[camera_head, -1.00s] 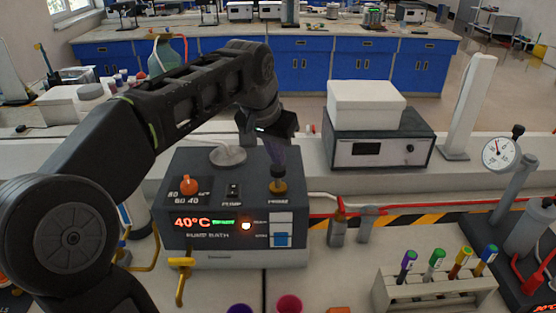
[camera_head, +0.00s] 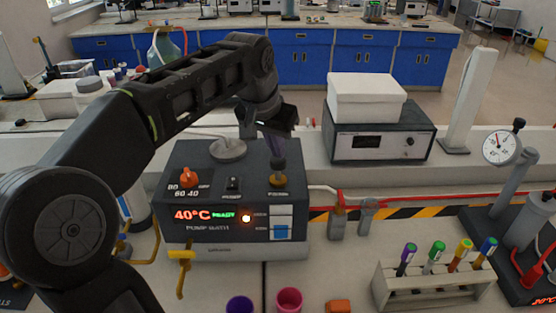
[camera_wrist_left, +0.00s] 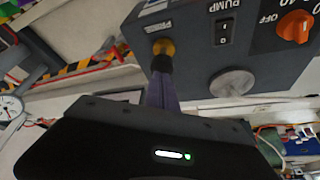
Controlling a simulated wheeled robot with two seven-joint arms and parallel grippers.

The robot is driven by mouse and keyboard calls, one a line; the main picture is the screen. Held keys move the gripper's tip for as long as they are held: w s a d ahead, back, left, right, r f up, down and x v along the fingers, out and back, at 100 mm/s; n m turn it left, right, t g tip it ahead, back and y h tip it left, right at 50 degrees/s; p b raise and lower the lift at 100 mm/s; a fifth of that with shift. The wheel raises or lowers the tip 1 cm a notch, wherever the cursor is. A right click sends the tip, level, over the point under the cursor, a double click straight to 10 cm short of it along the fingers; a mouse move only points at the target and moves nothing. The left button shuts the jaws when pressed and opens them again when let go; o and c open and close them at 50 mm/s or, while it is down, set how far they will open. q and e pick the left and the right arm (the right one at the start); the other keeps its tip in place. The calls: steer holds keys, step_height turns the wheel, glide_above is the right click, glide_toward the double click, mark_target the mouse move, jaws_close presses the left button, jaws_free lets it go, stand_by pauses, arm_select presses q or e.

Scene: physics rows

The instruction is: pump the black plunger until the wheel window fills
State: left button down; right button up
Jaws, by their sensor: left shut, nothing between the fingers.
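The grey pump bath (camera_head: 235,250) stands on the bench in the head view. The black plunger (camera_head: 278,168) rises from a brass collar at its top right; it also shows in the wrist view (camera_wrist_left: 163,63). My left gripper (camera_head: 277,155) is shut and empty, pointing down, its purplish fingertips (camera_wrist_left: 162,78) right above the plunger's black top. They look in contact or very close; I cannot tell which. The front window (camera_head: 281,223) is pale above and blue in its lower part. I cannot make out a wheel in it. My right gripper is out of view.
An orange knob (camera_head: 189,178) and a pump switch (camera_head: 233,185) sit left of the plunger. The display reads 40°C and READY. Purple (camera_head: 239,305) and pink (camera_head: 289,300) cups stand in front.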

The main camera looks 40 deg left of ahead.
arm_select(q)
steer(key=shift+f+b, duration=0.95)
steer(key=shift+f, duration=0.4)
steer(key=shift+r, duration=0.1)
steer(key=shift+r+p, duration=1.55)
steer(key=shift+r, duration=0.1)
steer(key=shift+f, duration=0.1)
